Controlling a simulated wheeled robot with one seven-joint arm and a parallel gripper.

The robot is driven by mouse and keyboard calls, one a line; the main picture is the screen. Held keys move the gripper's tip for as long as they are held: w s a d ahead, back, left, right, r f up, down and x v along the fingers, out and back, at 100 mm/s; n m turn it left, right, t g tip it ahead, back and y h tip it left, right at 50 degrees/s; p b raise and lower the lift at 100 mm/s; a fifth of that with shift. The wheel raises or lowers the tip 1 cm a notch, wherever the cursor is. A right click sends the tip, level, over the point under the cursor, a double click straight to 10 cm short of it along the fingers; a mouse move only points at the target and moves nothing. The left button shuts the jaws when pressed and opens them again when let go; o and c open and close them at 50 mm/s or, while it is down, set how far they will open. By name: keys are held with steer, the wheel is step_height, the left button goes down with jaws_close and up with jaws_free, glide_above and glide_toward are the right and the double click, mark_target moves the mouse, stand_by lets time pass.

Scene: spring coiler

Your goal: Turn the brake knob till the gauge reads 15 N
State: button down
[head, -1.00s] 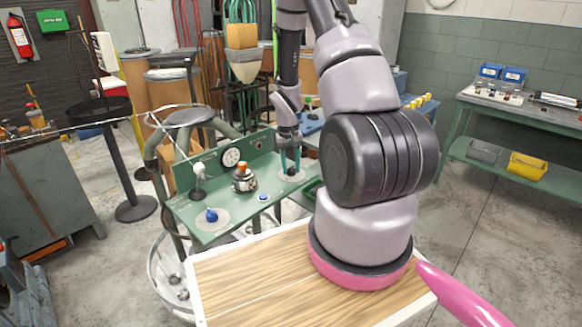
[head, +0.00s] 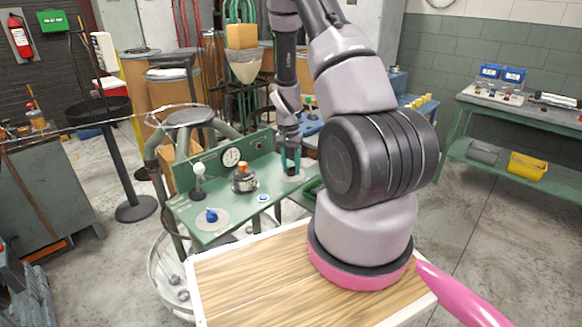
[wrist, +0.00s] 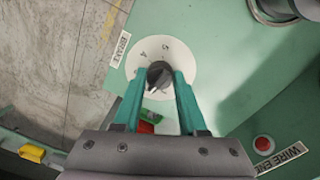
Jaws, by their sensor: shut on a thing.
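The brake knob (wrist: 159,75) is a dark knob on a white round dial (wrist: 185,55) beside a label reading BRAKE (wrist: 121,48), in the wrist view. My gripper (wrist: 158,82) is over the dial with its teal fingers shut on the knob. In the head view my gripper (head: 291,172) points down onto the right end of the green panel (head: 225,214). The dial there is partly hidden by the fingers. The gauge (head: 231,157) is a round white face on the panel's upright back. Its needle is too small to read.
A red button (wrist: 263,143) shows in the wrist view. My base's wooden deck is in front.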

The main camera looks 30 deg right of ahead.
stand_by(0.3)
steer(key=shift+c, duration=2.3)
jaws_free()
steer(key=shift+r, duration=0.1)
step_height(320, 180, up, 11)
steer(key=shift+w+a+f, duration=0.2)
steer(key=shift+w+a, duration=0.05)
steer(key=s+a+r+n+t+y, duration=0.1)
steer(key=s+a+r+t, duration=0.15)
steer(key=r, duration=0.75)
steer(key=s+a+r+n+t, duration=0.1)
steer(key=s+a+r, duration=0.25)
steer(key=r, duration=0.65)
steer(key=s+a+r+n+t+y, duration=0.1)
steer(key=s+a+r+n+t, duration=0.2)
steer(key=s+r, duration=0.9)
steer(key=s+a+t, duration=0.1)
steer(key=s+a, duration=0.2)
steer(key=shift+a+r, duration=0.15)
steer(key=shift+r, duration=0.05)
